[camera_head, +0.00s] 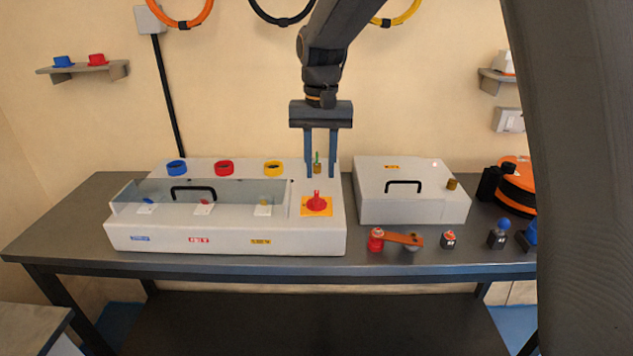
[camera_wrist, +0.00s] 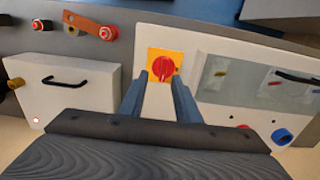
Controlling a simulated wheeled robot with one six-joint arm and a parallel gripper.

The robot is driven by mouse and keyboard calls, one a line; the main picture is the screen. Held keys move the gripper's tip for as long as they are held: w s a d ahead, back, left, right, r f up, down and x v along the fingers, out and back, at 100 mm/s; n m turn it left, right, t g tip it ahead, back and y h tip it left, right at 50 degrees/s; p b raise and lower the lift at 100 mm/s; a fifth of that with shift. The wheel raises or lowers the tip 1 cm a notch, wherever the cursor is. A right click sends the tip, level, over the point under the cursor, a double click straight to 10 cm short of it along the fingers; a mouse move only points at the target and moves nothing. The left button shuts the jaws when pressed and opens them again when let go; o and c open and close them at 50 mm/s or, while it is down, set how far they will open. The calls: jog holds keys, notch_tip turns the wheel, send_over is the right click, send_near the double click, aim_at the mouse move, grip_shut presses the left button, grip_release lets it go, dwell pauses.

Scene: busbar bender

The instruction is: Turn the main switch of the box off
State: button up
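The main switch is a red rotary knob (camera_head: 317,202) on a yellow plate (camera_head: 317,208), at the right end of the top of the white box (camera_head: 225,230). In the wrist view the red knob (camera_wrist: 163,67) shows between and beyond my two fingers. My gripper (camera_head: 320,175) points down, its fingers apart, above and behind the knob. Its fingers (camera_wrist: 158,85) are empty in the wrist view and do not appear to touch the knob. A small green-topped brass piece (camera_head: 317,165) stands behind the switch and shows between the fingers in the head view.
The box has a clear cover with a black handle (camera_head: 193,190) and blue, red and yellow rings behind it. A second white box (camera_head: 410,195) stands to the right. A copper-coloured bar (camera_head: 402,239) and small terminals lie before it. An orange reel (camera_head: 514,188) is at far right.

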aim_at(317, 195)
jog(key=shift+w+a+r, duration=0.25)
jog(key=shift+a, duration=0.15)
jog(key=shift+f, duration=0.25)
jog(key=shift+f+p, duration=1)
jog(key=shift+f, duration=2.6)
grip_shut()
